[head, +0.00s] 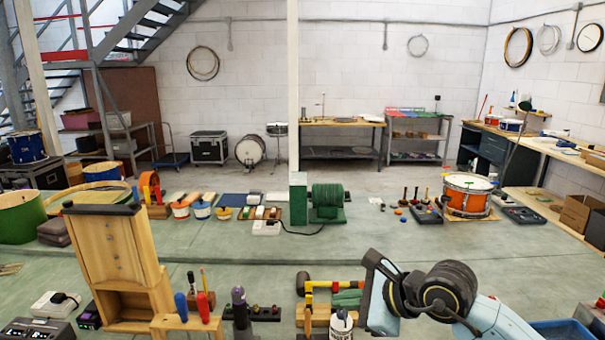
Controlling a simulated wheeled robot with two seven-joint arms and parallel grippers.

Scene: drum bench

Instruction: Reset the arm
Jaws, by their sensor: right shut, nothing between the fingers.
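My right arm comes in from the lower right, with pale blue links and black joints. My right gripper (374,292) is at its left end, seen from a steep angle. It is shut and empty, over the front of the bench. In the picture it is just right of a wooden rack (317,315) with a mallet, a yellow tool and green pieces, and of a white labelled bottle (341,325). Whether it touches anything is unclear. My left gripper is not in view.
A green-drum machine (328,199), several small tools and an orange drum (467,195) are farther back. A blue bin (562,330) is at lower right.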

